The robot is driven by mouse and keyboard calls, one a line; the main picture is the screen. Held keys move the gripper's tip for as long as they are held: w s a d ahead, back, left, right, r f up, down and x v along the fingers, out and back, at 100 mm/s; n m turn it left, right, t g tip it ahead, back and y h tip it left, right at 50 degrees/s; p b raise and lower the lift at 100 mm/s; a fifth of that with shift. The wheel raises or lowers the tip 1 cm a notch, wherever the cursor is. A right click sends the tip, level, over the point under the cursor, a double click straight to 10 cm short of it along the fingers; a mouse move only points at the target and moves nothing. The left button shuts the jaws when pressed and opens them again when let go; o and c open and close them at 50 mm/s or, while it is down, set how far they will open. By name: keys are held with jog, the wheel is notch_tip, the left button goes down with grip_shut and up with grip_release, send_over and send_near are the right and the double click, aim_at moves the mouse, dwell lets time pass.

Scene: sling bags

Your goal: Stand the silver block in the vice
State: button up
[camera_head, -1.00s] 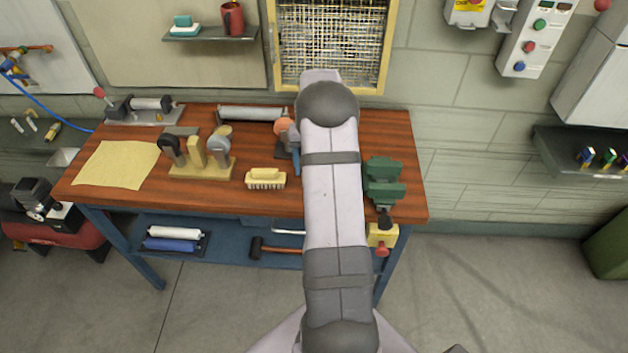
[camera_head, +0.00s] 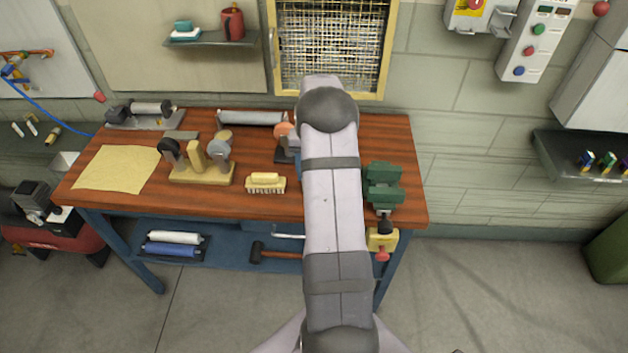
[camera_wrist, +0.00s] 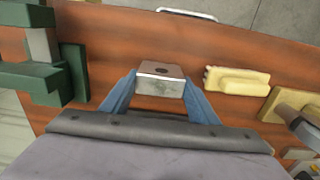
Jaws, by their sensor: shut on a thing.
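In the wrist view the silver block (camera_wrist: 160,80) sits between the two blue fingers of my gripper (camera_wrist: 160,98), which is shut on it. A dark round spot shows on the block's top face. The bench surface lies beneath, and I cannot tell how far above it the block is. The green vice (camera_wrist: 68,75) is at the left of the wrist view, apart from the block. In the head view the vice (camera_head: 384,188) stands at the bench's right end. There my arm hides the gripper's fingertips and the block.
A yellow brush (camera_head: 265,182) lies left of my arm and also shows in the wrist view (camera_wrist: 236,81). A wooden stand (camera_head: 202,170) with round-headed tools and a yellow cloth (camera_head: 117,166) are farther left. A grey roller (camera_head: 251,118) lies at the back of the wooden bench (camera_head: 285,207).

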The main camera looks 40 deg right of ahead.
jog(key=shift+r+p, duration=2.5)
jog(key=shift+r, duration=1)
jog(key=s+d+r+m+p, duration=0.1)
jog(key=s+d+r+m, duration=0.2)
jog(key=s+d, duration=0.55)
notch_tip(320, 180, up, 3)
jog(key=p, duration=0.1)
send_over(387, 173)
jog(key=s+a, duration=0.1)
jog(key=shift+s+a+f+n, duration=0.15)
jog(key=shift+a+n, duration=0.2)
jog(key=shift+n, duration=0.4)
jog(key=shift+s+a+f+n, duration=0.1)
jog(key=shift+a+n, duration=0.2)
jog(key=shift+n, duration=0.45)
jog(key=shift+f+b, duration=2.25)
jog(key=shift+f, duration=1.8)
jog(key=shift+f, duration=0.15)
